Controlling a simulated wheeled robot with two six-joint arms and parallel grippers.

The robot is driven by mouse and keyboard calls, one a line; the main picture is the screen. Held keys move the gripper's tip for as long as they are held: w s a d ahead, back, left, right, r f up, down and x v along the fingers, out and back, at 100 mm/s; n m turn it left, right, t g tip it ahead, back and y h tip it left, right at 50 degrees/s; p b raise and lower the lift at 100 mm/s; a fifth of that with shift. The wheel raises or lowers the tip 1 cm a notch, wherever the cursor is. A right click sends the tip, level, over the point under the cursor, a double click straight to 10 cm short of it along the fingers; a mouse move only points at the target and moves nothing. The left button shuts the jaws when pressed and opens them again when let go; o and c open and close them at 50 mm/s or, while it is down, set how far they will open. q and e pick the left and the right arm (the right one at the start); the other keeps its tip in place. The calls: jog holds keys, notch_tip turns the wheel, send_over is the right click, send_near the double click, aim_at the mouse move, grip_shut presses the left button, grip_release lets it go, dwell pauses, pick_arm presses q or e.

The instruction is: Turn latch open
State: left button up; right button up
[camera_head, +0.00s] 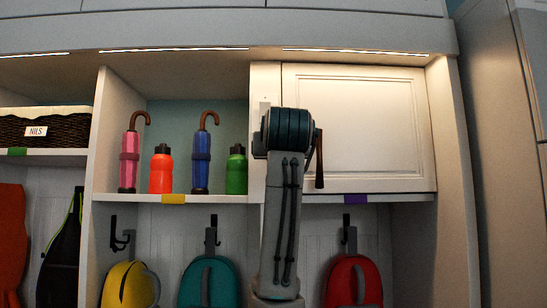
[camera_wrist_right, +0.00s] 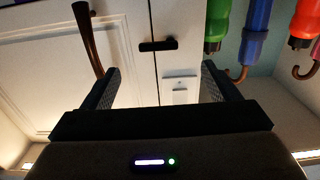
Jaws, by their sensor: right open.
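A small dark latch bar (camera_wrist_right: 158,45) lies crosswise over the seam between the white cabinet door (camera_wrist_right: 60,75) and the frame in the right wrist view. My right gripper (camera_wrist_right: 162,70) is open and empty, with its fingers apart and facing the door front. The latch shows between and beyond the fingertips, apart from them. In the head view, my right arm stands before the door's (camera_head: 365,125) left edge and hides the latch and fingers. A brown handle-like piece (camera_head: 319,165) hangs beside my wrist; it also shows near one finger in the wrist view (camera_wrist_right: 90,45). My left gripper is out of view.
The open shelf left of the door holds a pink umbrella (camera_head: 130,155), an orange bottle (camera_head: 161,170), a blue umbrella (camera_head: 202,155) and a green bottle (camera_head: 236,172). Backpacks hang below, including a red one (camera_head: 353,282). A light plate (camera_wrist_right: 180,90) sits on the frame.

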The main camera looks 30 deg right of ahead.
jog(key=r+p+x, duration=0.1)
jog(key=p+x, duration=0.4)
jog(key=x, duration=0.5)
jog(key=shift+d+p, duration=0.2)
jog(key=shift+p, duration=0.1)
jog(key=shift+r, duration=0.1)
jog(key=shift+c, duration=0.2)
jog(key=c, duration=0.9)
